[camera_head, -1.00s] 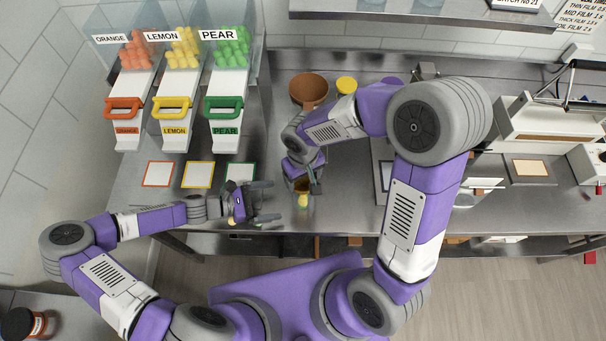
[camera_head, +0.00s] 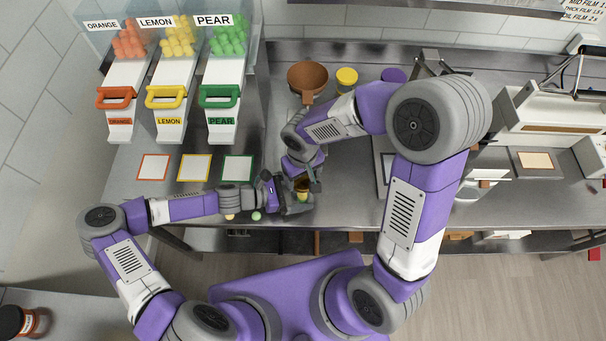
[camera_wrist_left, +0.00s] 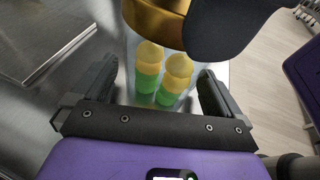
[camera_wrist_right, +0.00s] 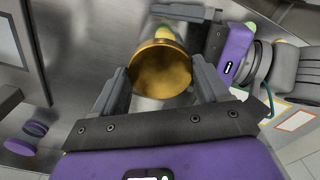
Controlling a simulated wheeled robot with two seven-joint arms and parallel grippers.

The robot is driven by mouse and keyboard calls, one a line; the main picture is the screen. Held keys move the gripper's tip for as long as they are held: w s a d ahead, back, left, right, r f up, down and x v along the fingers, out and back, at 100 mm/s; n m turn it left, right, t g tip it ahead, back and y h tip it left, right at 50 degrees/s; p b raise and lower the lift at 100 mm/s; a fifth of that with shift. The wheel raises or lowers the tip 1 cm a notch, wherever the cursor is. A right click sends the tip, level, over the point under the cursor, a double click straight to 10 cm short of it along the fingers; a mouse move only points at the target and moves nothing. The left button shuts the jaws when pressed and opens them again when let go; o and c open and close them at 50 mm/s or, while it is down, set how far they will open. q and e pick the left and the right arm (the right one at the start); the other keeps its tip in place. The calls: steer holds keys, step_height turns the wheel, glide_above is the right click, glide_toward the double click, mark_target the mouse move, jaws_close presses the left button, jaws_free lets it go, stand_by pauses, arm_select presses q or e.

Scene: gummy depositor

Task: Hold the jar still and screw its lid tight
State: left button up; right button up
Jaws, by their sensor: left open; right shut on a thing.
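The clear jar (camera_wrist_left: 158,98) holds yellow and green gummies and stands on the steel counter. Its gold lid (camera_wrist_right: 160,72) is at the jar's mouth; it also shows at the top of the left wrist view (camera_wrist_left: 157,14). I cannot tell how tightly it sits. My right gripper (camera_head: 303,184) is shut on the lid from above, with a finger on each side (camera_wrist_right: 162,84). My left gripper (camera_head: 298,204) is open, low beside the jar, its fingers reaching along both sides (camera_wrist_left: 160,88). In the head view the grippers hide most of the jar.
A loose green gummy (camera_head: 256,215) and a yellow one (camera_head: 229,217) lie near the counter's front edge. A brown bowl (camera_head: 307,76) and a yellow-lidded container (camera_head: 346,77) stand behind. Outlined cards (camera_head: 195,168) lie left, below the dispensers (camera_head: 168,100).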

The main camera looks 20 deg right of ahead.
mark_target(303, 179)
arm_select(q)
jaws_close()
stand_by(0.8)
stand_by(0.8)
arm_select(e)
steer(key=o, duration=0.9)
steer(key=c, duration=0.9)
step_height(303, 179, up, 7)
steer(key=shift+f, duration=0.1)
